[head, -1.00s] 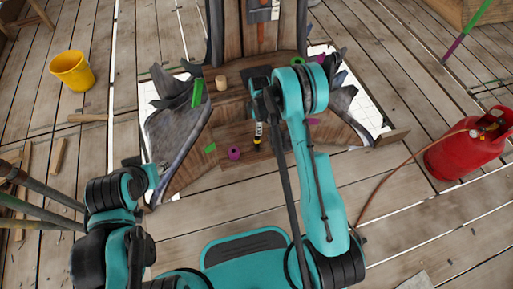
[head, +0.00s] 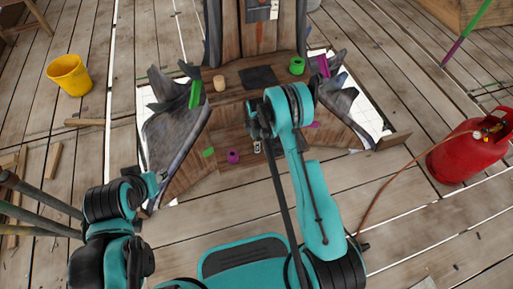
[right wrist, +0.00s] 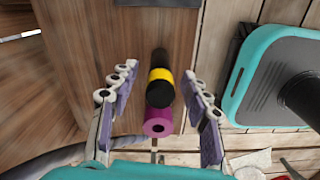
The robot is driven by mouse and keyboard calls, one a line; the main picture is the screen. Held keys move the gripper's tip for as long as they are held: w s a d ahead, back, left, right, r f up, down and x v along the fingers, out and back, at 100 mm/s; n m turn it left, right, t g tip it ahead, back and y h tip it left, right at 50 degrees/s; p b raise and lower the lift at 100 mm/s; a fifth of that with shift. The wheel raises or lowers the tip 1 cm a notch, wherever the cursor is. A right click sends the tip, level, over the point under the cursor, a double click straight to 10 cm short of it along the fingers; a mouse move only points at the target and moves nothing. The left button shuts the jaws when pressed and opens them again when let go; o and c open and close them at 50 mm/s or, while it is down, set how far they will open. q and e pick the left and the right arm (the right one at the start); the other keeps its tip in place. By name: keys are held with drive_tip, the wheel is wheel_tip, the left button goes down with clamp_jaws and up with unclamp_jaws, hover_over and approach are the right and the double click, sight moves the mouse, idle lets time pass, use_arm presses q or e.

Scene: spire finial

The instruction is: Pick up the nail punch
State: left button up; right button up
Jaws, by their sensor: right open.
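The nail punch (right wrist: 160,90), a dark stick with a yellow band, lies between the two fingers of my right gripper (right wrist: 158,115) in the right wrist view. Gaps show on both sides of it, so the gripper is open around it. A purple piece with a hole (right wrist: 157,121) sits at the punch's lower end there; I cannot tell if they touch. In the head view my right gripper (head: 258,146) hides the punch. My left gripper (head: 158,182) is at the left, away from the punch, its fingers too small to read.
The wooden finial (head: 185,177) has jagged dark side pieces. A purple ring (head: 233,157), green ring (head: 297,66), wooden peg (head: 219,83) and dark square (head: 258,77) are on it.

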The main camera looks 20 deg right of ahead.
clamp_jaws()
drive_tip(key=shift+r, duration=0.1)
